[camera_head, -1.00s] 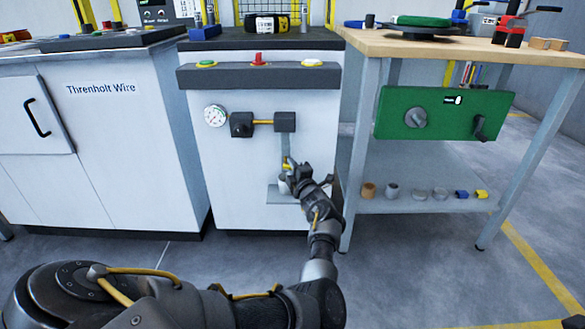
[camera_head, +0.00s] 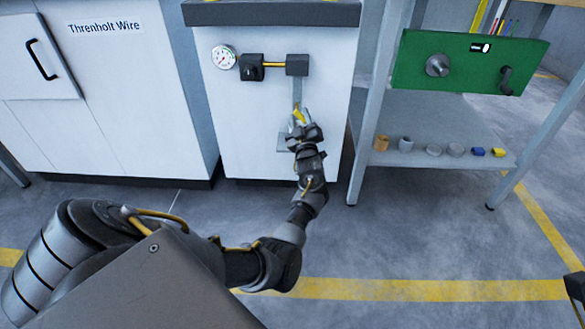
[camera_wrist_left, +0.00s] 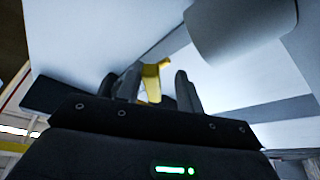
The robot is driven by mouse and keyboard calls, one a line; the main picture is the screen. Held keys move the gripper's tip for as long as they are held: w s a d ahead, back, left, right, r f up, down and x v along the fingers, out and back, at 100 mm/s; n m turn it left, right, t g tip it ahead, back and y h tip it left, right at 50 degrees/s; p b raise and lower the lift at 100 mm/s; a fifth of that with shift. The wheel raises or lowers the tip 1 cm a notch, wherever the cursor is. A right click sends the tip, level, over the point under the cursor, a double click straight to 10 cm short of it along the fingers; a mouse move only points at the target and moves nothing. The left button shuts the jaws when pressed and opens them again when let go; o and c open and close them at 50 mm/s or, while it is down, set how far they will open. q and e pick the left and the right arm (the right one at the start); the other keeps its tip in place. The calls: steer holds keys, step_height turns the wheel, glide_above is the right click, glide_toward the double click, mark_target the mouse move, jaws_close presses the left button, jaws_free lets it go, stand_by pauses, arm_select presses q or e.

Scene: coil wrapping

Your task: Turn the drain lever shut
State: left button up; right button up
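The drain lever is a small yellow handle (camera_head: 298,115) low on the front of the white cabinet (camera_head: 245,125), below a grey vertical pipe (camera_head: 297,92). My left gripper (camera_head: 304,127) is at the lever. In the left wrist view the yellow lever (camera_wrist_left: 151,82) stands between the two dark fingertips of the left gripper (camera_wrist_left: 156,88). The fingers are apart, one on each side, and I cannot tell whether they touch it. The gripper hides the lower part of the lever in the head view. A dark part at the lower right edge may be my right gripper, mostly cut off.
A gauge (camera_head: 223,57) and a black valve body (camera_head: 252,68) sit above on the cabinet. To the right stands a bench with a green panel (camera_head: 465,65) and a lower shelf (camera_head: 395,157) of small parts. The floor (camera_head: 420,240) in front is clear.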

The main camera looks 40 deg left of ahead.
arm_select(q)
steer(key=s+d+f+m+g+h+p, duration=0.1)
steer(key=s+d+f+m+h+p, duration=0.5)
steer(key=s+p, duration=0.5)
steer(key=s+d+f+m+g+h+p, duration=0.1)
steer(key=s+d+f+m+h+p, duration=0.5)
steer(key=p, duration=0.9)
steer(key=shift+s+d+f+m+g+h, duration=0.4)
steer(key=shift+s+d+f+m, duration=1.4)
steer(key=shift+s+f, duration=0.9)
steer(key=shift+w+a+f, duration=0.1)
steer(key=shift+w+a, duration=0.1)
steer(key=shift+a, duration=0.05)
